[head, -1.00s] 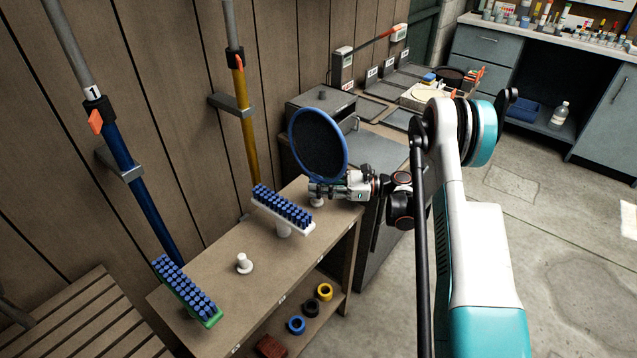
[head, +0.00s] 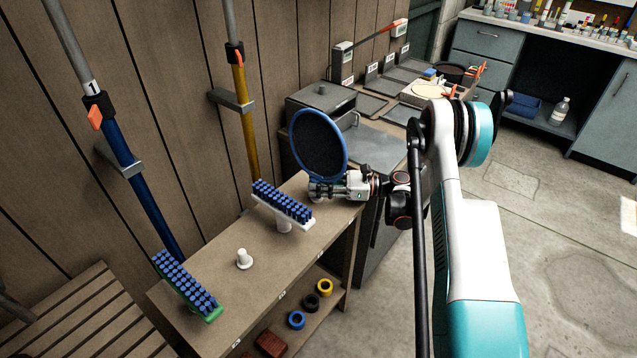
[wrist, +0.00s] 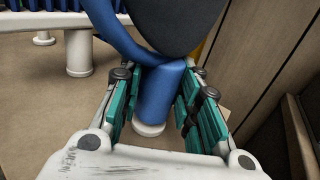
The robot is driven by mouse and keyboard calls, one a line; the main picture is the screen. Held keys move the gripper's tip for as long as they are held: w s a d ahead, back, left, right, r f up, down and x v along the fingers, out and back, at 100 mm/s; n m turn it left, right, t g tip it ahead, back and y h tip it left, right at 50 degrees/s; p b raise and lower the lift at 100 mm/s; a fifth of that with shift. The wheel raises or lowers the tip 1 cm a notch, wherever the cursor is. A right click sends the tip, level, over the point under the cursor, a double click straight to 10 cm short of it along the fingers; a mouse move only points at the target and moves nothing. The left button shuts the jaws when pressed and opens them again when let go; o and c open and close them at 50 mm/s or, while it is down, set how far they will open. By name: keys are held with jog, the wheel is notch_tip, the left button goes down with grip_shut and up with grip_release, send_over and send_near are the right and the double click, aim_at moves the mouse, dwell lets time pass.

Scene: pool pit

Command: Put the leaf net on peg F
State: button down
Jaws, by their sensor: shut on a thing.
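The leaf net (head: 320,146), a blue hoop with dark mesh, stands upright above the far end of the bench. My gripper (head: 322,188) is shut on its blue socket (wrist: 160,95), between the teal finger pads in the wrist view. The socket points down directly over a white peg, whose round base (wrist: 149,129) shows just below it. The socket hides the peg's shaft; I cannot tell if it is fully seated. The bench-edge labels are too small to read.
A white-backed blue brush (head: 284,206) sits on the neighbouring peg, close left of my gripper. A bare white peg (head: 244,259) and a green-backed brush (head: 188,286) are nearer. The plank wall (head: 270,80) stands close behind the bench (head: 215,268).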

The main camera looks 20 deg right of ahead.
jog(key=shift+f, duration=0.4)
dwell(0.3)
jog(key=c, duration=1.1)
grip_release()
jog(key=shift+o, duration=0.2)
jog(key=o, duration=0.4)
jog(key=shift+o, duration=0.2)
jog(key=shift+v, duration=5.55)
jog(key=shift+r, duration=0.15)
